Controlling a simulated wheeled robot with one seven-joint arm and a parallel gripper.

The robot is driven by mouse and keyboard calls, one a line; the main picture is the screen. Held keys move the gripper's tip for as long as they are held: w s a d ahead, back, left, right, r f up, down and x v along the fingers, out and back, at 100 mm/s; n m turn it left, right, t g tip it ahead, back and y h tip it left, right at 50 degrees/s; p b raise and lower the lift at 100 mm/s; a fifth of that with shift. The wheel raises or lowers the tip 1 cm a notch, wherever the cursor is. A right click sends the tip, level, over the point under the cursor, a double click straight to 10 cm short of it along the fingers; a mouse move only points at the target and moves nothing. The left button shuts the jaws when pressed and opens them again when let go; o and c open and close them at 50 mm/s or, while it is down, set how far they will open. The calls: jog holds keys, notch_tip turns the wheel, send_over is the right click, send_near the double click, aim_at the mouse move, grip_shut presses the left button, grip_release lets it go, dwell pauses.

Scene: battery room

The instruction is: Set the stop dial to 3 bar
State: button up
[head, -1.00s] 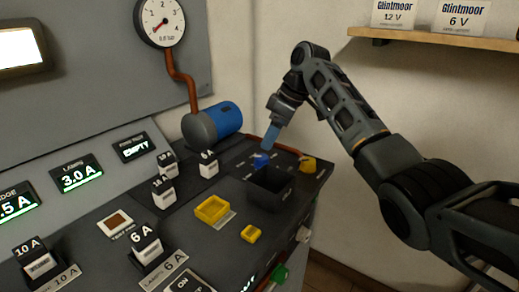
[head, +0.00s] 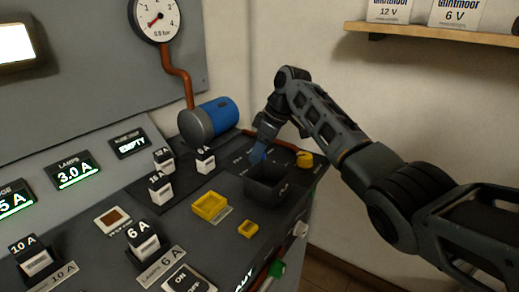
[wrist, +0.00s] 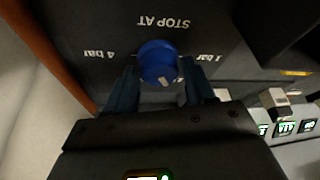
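The blue stop dial (wrist: 158,62) is in the upper middle of the wrist view, under the upside-down words STOP AT, with 4 bar on its left and 1 bar on its right. A pale mark on the dial faces the bottom of that view, slightly right. My gripper (wrist: 160,88) has one finger on each side of the dial. The fingers are apart, with what looks like a narrow gap to the dial; contact is not clear. In the head view my gripper (head: 258,154) is down at the panel and mostly hides the dial.
A dark open box (head: 266,188) stands just in front of my gripper. A shelf (head: 430,33) is above right.

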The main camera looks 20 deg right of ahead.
jog(key=c, duration=0.7)
jog(key=shift+c, duration=0.2)
jog(key=shift+p, duration=0.3)
jog(key=shift+r+m+p, duration=0.2)
jog(key=shift+m+p, duration=0.3)
jog(key=shift+p, duration=0.15)
jog(key=m+t+h+p, duration=0.1)
jog(key=m+p, duration=0.2)
jog(key=p, duration=0.1)
jog(key=shift+s+a+r, duration=0.1)
jog(key=m+h+p, duration=0.1)
jog(key=m+p, duration=0.2)
jog(key=shift+m+t, duration=0.4)
jog(key=shift+f+m+h+p, duration=0.15)
jog(key=shift+m+h+p, duration=0.45)
jog(key=shift+m, duration=0.4)
jog(key=shift+f+m+h+p, duration=0.1)
jog(key=shift+m+h+p, duration=0.3)
jog(key=shift+m+p, duration=0.45)
jog(key=shift+m, duration=0.25)
